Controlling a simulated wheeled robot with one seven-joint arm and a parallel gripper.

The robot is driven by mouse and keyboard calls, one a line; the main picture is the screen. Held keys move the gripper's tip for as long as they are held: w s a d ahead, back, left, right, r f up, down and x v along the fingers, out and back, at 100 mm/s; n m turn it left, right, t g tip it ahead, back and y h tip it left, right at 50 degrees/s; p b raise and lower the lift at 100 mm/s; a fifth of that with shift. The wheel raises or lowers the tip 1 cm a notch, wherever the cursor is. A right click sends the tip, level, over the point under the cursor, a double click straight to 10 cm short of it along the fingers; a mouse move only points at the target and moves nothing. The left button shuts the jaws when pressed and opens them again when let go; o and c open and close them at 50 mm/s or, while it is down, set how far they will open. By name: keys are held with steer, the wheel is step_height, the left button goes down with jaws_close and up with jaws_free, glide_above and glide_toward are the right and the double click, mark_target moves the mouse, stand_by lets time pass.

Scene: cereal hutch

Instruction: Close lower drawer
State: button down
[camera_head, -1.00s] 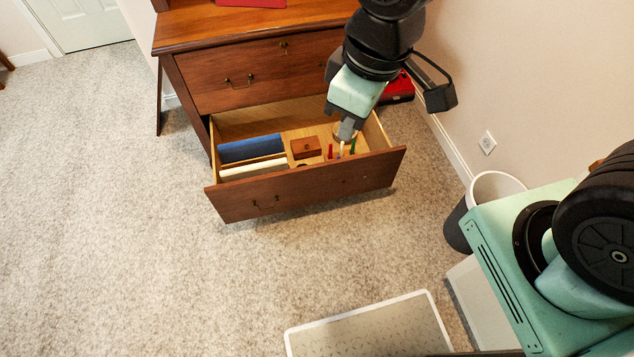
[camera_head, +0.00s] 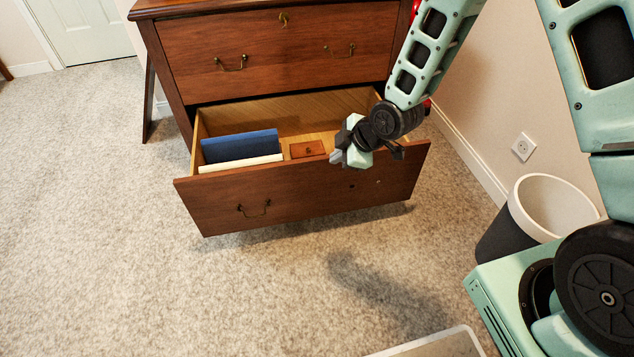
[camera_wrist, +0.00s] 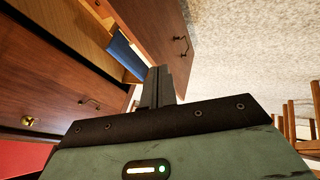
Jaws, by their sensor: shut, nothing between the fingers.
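The lower drawer (camera_head: 300,195) of the wooden cabinet is pulled well out. One bail handle (camera_head: 254,208) is on the left of its front; the right side shows only small holes. Inside are a blue item (camera_head: 240,146), a white item beside it and a small wooden box (camera_head: 307,149). My gripper (camera_head: 336,158) is shut and empty, near the top edge of the drawer front, right of its middle. In the wrist view my closed fingers (camera_wrist: 158,87) point toward the drawer front (camera_wrist: 155,35). I cannot tell whether they touch it.
The upper drawer (camera_head: 270,55) is shut above. A waste bin (camera_head: 545,210) stands at the right by the wall, below an outlet (camera_head: 523,146). A white-rimmed mat or tray (camera_head: 435,345) lies at the bottom edge. The carpet (camera_head: 90,220) in front and left is clear.

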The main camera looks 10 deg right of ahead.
step_height(320, 180, down, 4)
steer(key=w+b, duration=0.1)
steer(key=b, duration=0.5)
glide_toward(309, 168)
steer(key=shift+n, duration=0.3)
steer(key=shift+x, duration=2.45)
steer(key=shift+s+f, duration=0.1)
steer(key=shift+s, duration=0.1)
steer(key=shift+w, duration=0.1)
